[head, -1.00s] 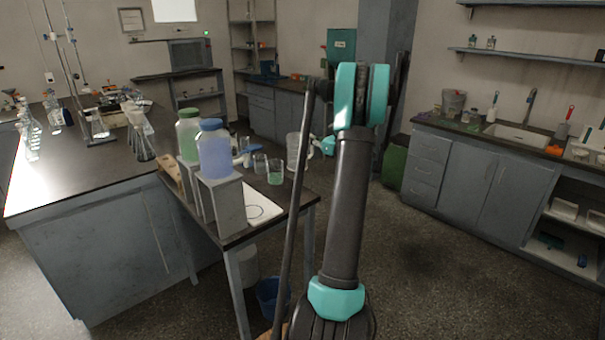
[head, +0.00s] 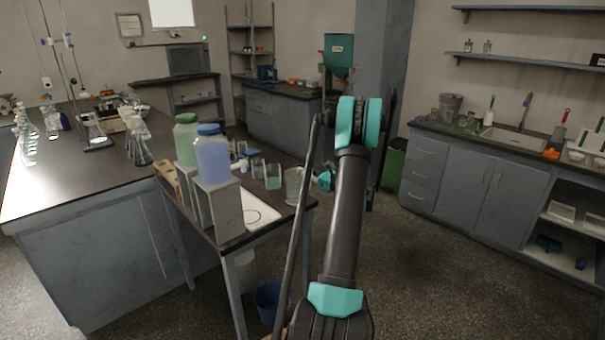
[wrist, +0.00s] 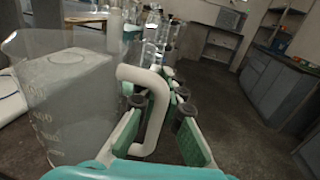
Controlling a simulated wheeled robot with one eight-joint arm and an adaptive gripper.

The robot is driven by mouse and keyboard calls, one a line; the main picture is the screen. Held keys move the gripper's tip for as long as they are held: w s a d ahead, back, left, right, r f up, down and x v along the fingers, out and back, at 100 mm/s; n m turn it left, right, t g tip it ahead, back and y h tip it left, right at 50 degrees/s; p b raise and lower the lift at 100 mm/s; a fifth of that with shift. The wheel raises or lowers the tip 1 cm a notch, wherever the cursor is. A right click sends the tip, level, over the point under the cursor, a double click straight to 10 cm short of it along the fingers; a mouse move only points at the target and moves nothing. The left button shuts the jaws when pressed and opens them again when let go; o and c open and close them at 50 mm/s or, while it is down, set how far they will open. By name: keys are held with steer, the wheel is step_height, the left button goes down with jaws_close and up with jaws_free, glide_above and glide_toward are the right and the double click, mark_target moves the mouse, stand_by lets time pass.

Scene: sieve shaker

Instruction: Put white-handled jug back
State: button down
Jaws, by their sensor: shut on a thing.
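The white-handled jug (wrist: 62,110) is a clear, graduated vessel filling the left of the wrist view. Its white handle (wrist: 152,112) stands between the two green-padded fingers of my gripper (wrist: 160,106), which is shut on it. In the head view the jug (head: 296,186) looks upright at the right edge of the small side table (head: 232,240). My gripper (head: 325,181) holds it from the right. I cannot tell whether the jug's base touches the table top.
A blue-lidded bottle (head: 212,155) and a green bottle (head: 186,140) stand on grey blocks on the side table. A beaker with green liquid (head: 272,178) is just left of the jug. Open floor is at right.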

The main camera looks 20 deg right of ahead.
steer(key=shift+f, duration=0.1)
steer(key=c, duration=1.7)
jaws_free()
steer(key=shift+s, duration=0.1)
steer(key=v, duration=1.2)
